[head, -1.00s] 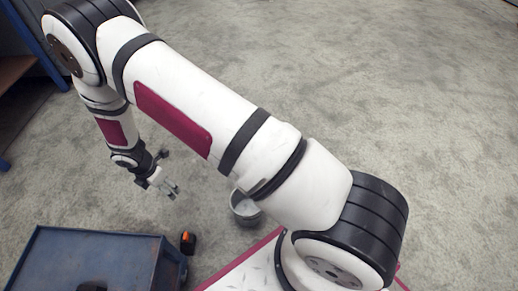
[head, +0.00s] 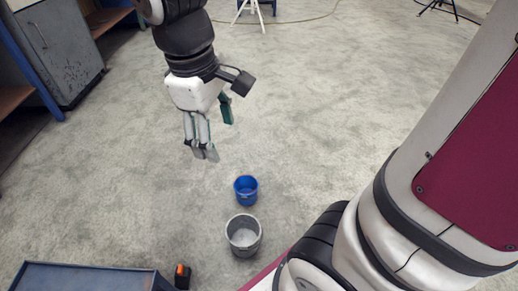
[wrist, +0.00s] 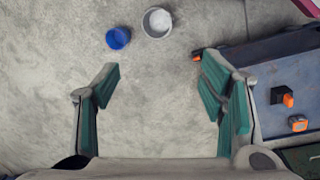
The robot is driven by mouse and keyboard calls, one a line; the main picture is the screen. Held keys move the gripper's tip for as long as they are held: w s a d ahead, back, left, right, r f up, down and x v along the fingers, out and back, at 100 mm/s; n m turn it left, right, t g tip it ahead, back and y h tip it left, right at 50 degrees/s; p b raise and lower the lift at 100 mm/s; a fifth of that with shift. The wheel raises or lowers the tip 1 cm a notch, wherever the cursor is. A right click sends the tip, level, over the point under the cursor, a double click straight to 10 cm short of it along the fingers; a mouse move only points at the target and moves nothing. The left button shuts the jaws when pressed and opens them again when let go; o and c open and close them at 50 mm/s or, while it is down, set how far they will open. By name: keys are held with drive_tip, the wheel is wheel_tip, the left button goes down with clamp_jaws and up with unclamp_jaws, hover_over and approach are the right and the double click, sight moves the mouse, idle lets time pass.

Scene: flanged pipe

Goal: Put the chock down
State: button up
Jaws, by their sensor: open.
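My gripper (head: 217,130) hangs above the bare floor, fingers pointing down, left of the buckets in the head view. In the wrist view my gripper (wrist: 160,75) has its two teal-padded fingers wide apart, with only grey floor between them. It is open and empty. I cannot pick out the chock for certain. A small black and orange thing (head: 182,275) is at the right edge of the blue cart in the head view. What it is remains unclear.
A blue bucket (head: 246,189) and a grey bucket (head: 243,236) stand on the floor. The blue cart (head: 80,278) is at lower left; its top holds small orange and black items (wrist: 287,99). A grey cabinet (head: 62,50) stands at upper left. Open floor lies between.

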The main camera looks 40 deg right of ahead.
drive_tip(key=s+r+m+y, duration=0.1)
drive_tip(key=s+m, duration=0.5)
drive_tip(key=s, duration=1.2)
drive_tip(key=shift+s+d+r+m+y, duration=0.3)
drive_tip(key=shift+r+m, duration=0.1)
drive_tip(key=shift+r, duration=0.4)
